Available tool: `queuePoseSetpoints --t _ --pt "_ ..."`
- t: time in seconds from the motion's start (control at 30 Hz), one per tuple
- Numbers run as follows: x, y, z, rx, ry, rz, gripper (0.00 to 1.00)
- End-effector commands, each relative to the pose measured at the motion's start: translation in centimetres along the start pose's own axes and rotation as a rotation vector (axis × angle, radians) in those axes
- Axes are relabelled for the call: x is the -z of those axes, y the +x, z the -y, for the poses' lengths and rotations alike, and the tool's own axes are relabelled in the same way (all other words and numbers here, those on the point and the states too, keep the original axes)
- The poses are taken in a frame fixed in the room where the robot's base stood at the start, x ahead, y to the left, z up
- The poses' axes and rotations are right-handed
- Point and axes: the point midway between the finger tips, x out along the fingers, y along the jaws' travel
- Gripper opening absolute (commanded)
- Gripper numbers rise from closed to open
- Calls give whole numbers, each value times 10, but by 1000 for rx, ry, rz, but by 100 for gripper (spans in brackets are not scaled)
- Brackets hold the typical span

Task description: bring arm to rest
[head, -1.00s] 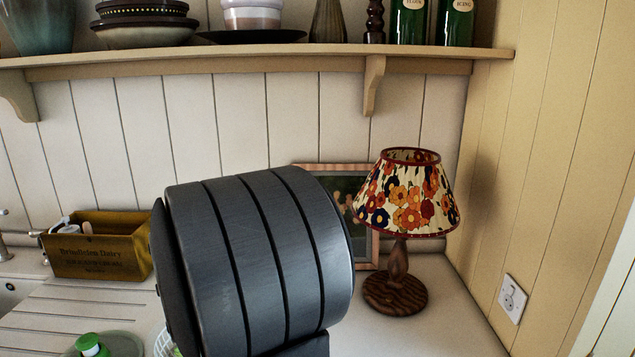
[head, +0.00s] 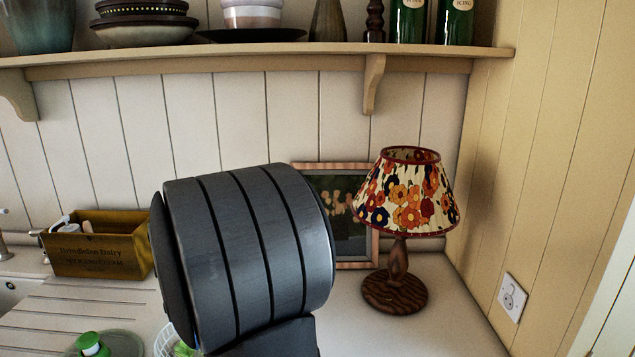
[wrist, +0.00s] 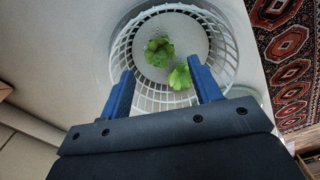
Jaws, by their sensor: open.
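My gripper (wrist: 164,92) shows in the wrist view with its two blue fingers apart and nothing between them. It is over the near side of a round white wire basket (wrist: 228,50). Inside the basket lie two green leafy pieces, one near the middle (wrist: 158,50) and one by the right finger (wrist: 181,77). In the head view my dark arm link fills the middle, and my gripper is hidden. A small part of the basket (head: 163,343) shows at the link's lower left.
A floral-shaded lamp (head: 398,265) and a framed picture (head: 345,188) stand right of my arm. A wooden box (head: 98,252) stands at left. A green-topped item (head: 90,343) sits on a plate (head: 126,343). A shelf (head: 250,62) with dishes runs above. A patterned rug (wrist: 290,45) lies at right.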

Motion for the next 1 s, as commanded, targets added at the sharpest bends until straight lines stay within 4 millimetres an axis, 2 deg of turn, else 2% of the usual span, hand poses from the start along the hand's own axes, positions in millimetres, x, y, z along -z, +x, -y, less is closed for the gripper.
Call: queuePoseSetpoints --t 0.1,0.17,0.63,0.77,1.0 --pt "1 -25 0 -3 0 -3 58" --pt "3 -34 -1 -1 11 -1 58" --pt "76 -69 -23 1 345 1 58" --pt "96 -72 -30 2 353 2 58" --pt "125 -59 -41 3 172 4 58"
